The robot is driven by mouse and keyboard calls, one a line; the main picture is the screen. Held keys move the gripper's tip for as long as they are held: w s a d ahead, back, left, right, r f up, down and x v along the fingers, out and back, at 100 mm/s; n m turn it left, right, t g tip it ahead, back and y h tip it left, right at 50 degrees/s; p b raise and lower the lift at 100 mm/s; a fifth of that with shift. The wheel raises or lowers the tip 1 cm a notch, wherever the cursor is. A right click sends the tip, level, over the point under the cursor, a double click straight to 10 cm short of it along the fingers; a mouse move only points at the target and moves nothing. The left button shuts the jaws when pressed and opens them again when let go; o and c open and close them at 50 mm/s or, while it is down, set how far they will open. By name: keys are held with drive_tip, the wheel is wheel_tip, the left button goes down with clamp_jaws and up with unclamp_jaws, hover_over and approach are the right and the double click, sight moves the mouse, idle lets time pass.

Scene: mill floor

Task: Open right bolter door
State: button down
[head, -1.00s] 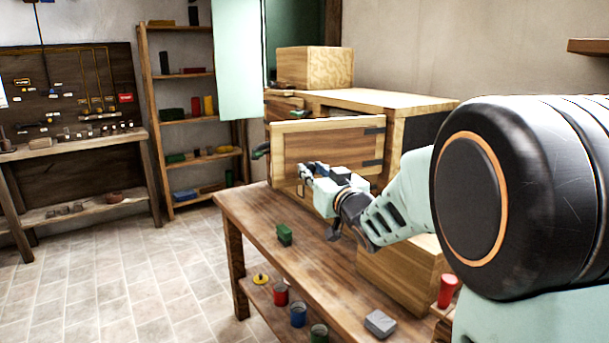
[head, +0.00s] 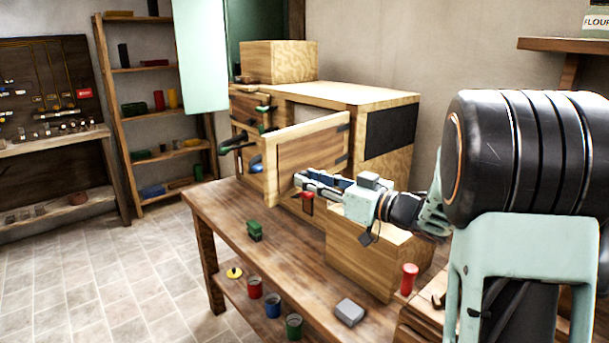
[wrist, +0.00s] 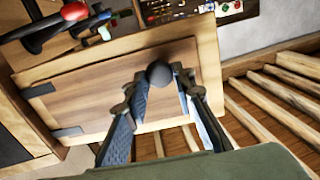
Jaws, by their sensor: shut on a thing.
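The bolter (head: 345,93) is a light wooden cabinet on the workbench. Its right door (head: 308,150) is a framed wooden panel with dark hinges on its right edge. It stands partly open, its free left edge swung out from the front. The door also fills the middle of the wrist view (wrist: 85,95). A dark round knob (wrist: 159,73) on the door sits between my fingers in the wrist view. My gripper (head: 302,181) is shut on this knob, which my fingers hide in the head view.
Dark handles (head: 237,144) stick out left of the door. Several cups stand on the lower shelf. Tiled floor at left is clear.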

drive_tip(key=shift+d+r, duration=0.1)
drive_tip(key=shift+d, duration=0.05)
drive_tip(key=c, duration=1.6)
unclamp_jaws()
drive_tip(key=v, duration=1.2)
